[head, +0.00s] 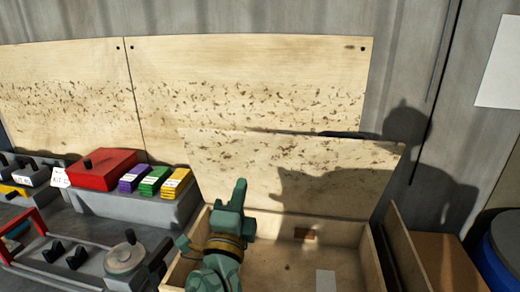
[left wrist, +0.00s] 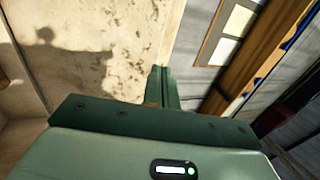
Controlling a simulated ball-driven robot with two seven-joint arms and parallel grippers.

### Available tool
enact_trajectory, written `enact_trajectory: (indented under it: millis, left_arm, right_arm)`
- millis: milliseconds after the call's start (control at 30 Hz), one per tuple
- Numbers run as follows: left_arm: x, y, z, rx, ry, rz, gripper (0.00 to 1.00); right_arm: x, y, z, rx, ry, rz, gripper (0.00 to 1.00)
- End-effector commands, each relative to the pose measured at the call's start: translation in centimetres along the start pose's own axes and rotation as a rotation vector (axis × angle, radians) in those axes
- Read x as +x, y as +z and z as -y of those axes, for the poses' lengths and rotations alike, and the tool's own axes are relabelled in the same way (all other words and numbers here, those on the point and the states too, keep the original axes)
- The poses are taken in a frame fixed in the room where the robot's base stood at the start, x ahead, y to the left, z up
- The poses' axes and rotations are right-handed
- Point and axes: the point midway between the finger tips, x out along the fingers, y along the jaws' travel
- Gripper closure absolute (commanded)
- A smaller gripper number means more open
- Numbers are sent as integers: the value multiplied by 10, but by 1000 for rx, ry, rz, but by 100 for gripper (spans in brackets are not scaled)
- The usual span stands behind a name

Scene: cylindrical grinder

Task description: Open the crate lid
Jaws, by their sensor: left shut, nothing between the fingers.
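The wooden crate (head: 372,258) stands at the bottom centre of the head view, its inside showing. Its speckled lid (head: 240,152) stands raised at the back, leaning close to the wall panels. My green left gripper (head: 239,192) is shut and empty, over the crate's left part in front of the lid. In the left wrist view the shut fingers (left wrist: 160,85) point toward a pale speckled wooden surface that bears a shadow. I cannot tell whether the fingertips touch the lid. My right gripper is not in view.
Left of the crate are a red box (head: 102,169), purple, green and yellow packs (head: 155,181) on a grey block, and a grey machine part with a round dial (head: 124,258). A brown board (head: 450,262) and a blue drum (head: 492,268) stand at the right.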

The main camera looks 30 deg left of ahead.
Motion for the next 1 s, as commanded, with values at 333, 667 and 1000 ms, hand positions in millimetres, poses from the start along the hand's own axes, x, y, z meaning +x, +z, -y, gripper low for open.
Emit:
enact_trajectory:
  millis: [333,667,1000]
  left_arm:
    - [62,0,3,3,-3,0,100]
    - [122,0,1,4,-1,0,100]
    - [137,0,-1,3,1,-1,100]
  right_arm:
    - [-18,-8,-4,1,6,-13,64]
    - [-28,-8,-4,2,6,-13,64]
    - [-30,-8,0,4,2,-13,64]
